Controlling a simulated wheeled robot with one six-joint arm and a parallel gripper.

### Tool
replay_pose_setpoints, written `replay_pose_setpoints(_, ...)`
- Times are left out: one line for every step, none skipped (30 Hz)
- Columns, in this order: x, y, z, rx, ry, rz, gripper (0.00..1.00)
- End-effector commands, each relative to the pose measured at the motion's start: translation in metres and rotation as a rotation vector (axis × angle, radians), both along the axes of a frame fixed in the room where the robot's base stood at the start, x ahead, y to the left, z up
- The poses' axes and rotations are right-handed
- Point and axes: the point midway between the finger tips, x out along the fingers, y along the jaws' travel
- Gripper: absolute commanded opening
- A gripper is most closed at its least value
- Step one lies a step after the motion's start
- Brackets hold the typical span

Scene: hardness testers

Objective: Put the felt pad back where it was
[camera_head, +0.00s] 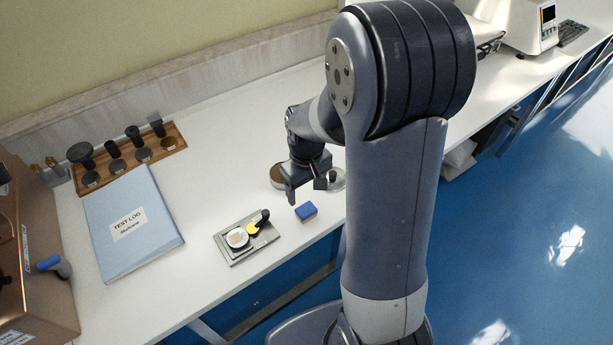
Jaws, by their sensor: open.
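A small blue block (306,212) with an orange lower edge lies on the white bench near its front edge. It may be the felt pad, but I cannot tell for sure. My gripper (306,188) points down just behind the block, with its fingers apart and nothing visible between them. A round brownish dish (276,181) stands left of my gripper and is partly hidden by it. A round clear lid with a dark knob (338,181) is to the right, partly behind my gripper and arm. A grey plate (233,256) left of the block carries a white disc, a yellow disc and a black knob.
A light blue test log binder (157,243) lies on the left of the bench (225,140). Behind it is a wooden rack (174,164) with several dark parts. A brown machine (40,290) stands at far left. Bench space between binder and dish is free.

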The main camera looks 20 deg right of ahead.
Motion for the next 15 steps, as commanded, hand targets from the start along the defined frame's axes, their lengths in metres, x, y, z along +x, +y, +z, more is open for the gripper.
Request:
replay_pose_setpoints(0.001,0.000,0.010,0.000,-0.005,0.000,0.68)
replay_pose_setpoints(0.000,0.000,0.015,0.000,-0.004,0.000,0.68)
replay_pose_setpoints(0.001,0.000,0.021,0.001,-0.005,0.000,0.68)
replay_pose_setpoints(0.001,0.000,0.025,0.000,-0.004,0.000,0.68)
replay_pose_setpoints(0.001,0.000,0.029,0.000,-0.003,0.000,0.68)
replay_pose_setpoints(0.000,0.000,0.033,0.000,-0.003,0.000,0.68)
replay_pose_setpoints(0.000,0.000,0.036,0.000,-0.003,0.000,0.68)
replay_pose_setpoints(0.000,0.000,0.038,0.001,-0.002,0.000,0.68)
replay_pose_setpoints(0.000,0.000,0.040,0.000,0.000,0.000,0.68)
replay_pose_setpoints(0.000,0.000,0.041,0.000,0.000,0.000,0.68)
replay_pose_setpoints(0.000,0.000,0.042,0.000,0.000,0.000,0.68)
replay_pose_setpoints(0.000,0.000,0.042,0.000,0.000,0.000,0.68)
replay_pose_setpoints(0.000,0.000,0.042,0.000,0.000,0.000,0.68)
replay_pose_setpoints(0.000,0.000,0.043,0.000,0.000,0.000,0.68)
replay_pose_setpoints(0.000,0.000,0.042,0.000,0.000,0.000,0.68)
